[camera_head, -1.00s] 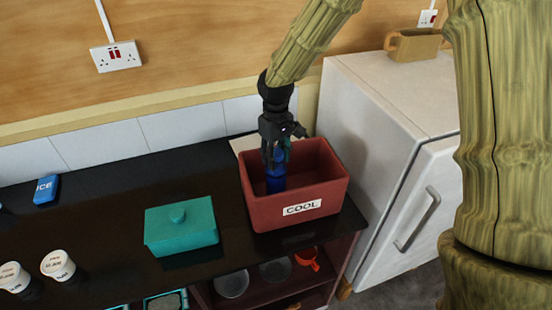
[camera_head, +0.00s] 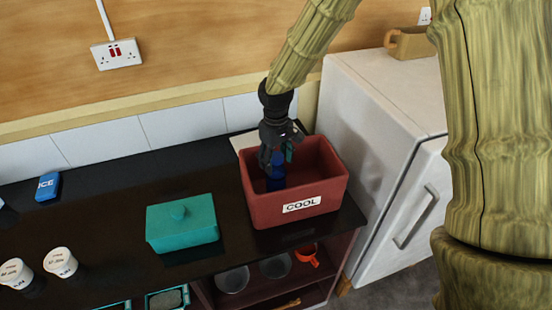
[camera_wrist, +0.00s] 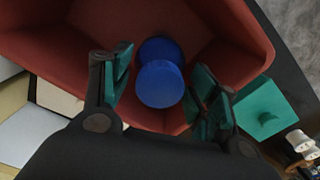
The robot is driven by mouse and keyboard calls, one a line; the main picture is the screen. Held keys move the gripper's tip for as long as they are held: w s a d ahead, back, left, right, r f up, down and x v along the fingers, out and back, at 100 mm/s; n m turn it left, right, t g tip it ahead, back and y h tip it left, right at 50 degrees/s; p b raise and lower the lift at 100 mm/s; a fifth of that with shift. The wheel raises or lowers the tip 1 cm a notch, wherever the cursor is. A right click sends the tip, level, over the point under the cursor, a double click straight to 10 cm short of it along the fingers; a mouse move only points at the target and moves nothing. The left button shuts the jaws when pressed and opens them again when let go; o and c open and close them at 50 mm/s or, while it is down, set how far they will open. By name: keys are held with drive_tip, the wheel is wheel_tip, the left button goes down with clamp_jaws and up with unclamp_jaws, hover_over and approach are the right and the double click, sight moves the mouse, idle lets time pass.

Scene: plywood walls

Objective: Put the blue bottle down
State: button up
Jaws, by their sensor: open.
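The blue bottle (camera_head: 276,178) stands inside the red box labelled COOL (camera_head: 262,212), towards its left side. My gripper (camera_head: 276,158) reaches down into the box from above, around the bottle's top. In the wrist view the bottle (camera_wrist: 160,84) shows from above, between the open fingers of my gripper (camera_wrist: 160,88). Gaps show between the bottle and the green finger pads on both sides. The bottle's foot is mostly hidden by the box and the fingers.
A teal lidded box (camera_head: 182,224) stands left of the red box. Two white-lidded jars (camera_head: 60,262) and a blue ICE block (camera_head: 48,186) are further left. A white fridge (camera_head: 385,120) stands right. The dark counter (camera_head: 110,190) is clear behind the teal box.

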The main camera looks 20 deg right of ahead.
drive_tip(key=shift+r, duration=0.2)
wheel_tip(320, 180, up, 12)
drive_tip(key=b, duration=0.3)
drive_tip(key=shift+b, duration=0.35)
drive_tip(key=shift+f, duration=0.1)
